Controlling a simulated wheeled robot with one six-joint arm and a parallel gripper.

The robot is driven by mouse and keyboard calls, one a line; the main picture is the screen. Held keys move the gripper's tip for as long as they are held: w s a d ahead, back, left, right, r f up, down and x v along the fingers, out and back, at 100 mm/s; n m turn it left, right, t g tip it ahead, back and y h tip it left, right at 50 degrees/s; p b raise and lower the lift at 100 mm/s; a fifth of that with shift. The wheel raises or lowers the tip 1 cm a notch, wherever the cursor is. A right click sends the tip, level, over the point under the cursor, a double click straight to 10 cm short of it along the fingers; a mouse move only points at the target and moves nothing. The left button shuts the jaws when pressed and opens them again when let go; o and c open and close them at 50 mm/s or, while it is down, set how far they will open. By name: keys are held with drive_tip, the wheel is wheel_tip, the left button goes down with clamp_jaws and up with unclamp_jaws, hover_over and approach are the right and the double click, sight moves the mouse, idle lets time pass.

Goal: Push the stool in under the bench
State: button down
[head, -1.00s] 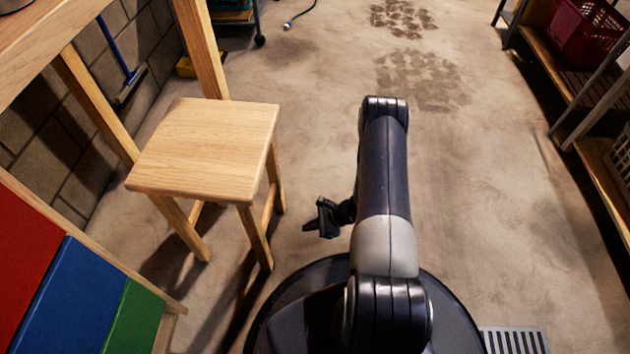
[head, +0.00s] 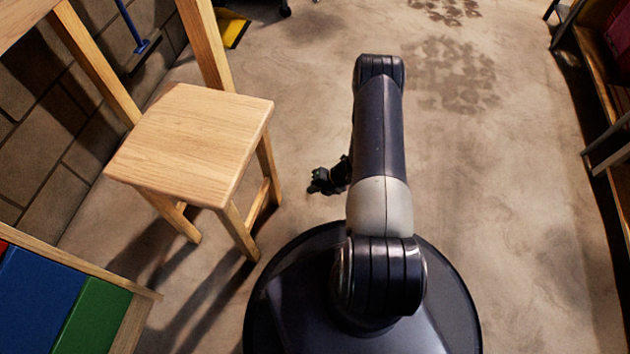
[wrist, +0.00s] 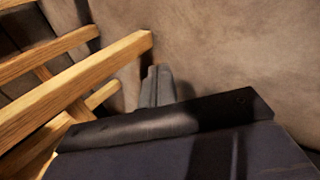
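The wooden stool (head: 190,145) stands upright on the floor, left of my arm in the head view. Its square seat is bare. The wooden bench (head: 95,65) is at the upper left, with two legs and a corner of its top showing. The stool is in front of the bench legs, its seat overlapping them in the picture. My gripper (head: 322,182) is low, right of the stool and apart from it. In the wrist view its fingers (wrist: 157,88) look closed together and empty, with pale stool legs and rungs (wrist: 75,85) to their left.
Blue and green panels (head: 85,320) on a wooden frame stand at the lower left, near the stool. A block wall (head: 50,160) is behind the bench. A yellow object (head: 232,28) lies beyond the bench leg. Shelving (head: 605,140) lines the right; the middle floor is clear.

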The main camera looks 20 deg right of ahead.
sight(278, 189)
drive_tip(key=shift+w+a, duration=0.8)
drive_tip(key=shift+a, duration=0.65)
drive_tip(key=shift+w+a, duration=0.85)
drive_tip(key=shift+a, duration=0.55)
drive_tip(key=shift+w+a, duration=0.8)
drive_tip(key=shift+a, duration=0.65)
drive_tip(key=shift+a+b, duration=0.1)
drive_tip(key=shift+b, duration=0.2)
drive_tip(key=shift+w+a+b, duration=0.9)
drive_tip(key=shift+w+a, duration=0.75)
drive_tip(key=shift+a, duration=1.45)
drive_tip(key=shift+s+d, duration=0.65)
drive_tip(key=shift+d, duration=0.55)
drive_tip(key=shift+s+d, duration=0.6)
drive_tip(key=shift+d, duration=0.6)
drive_tip(key=shift+s+d, duration=0.65)
drive_tip(key=shift+d, duration=0.55)
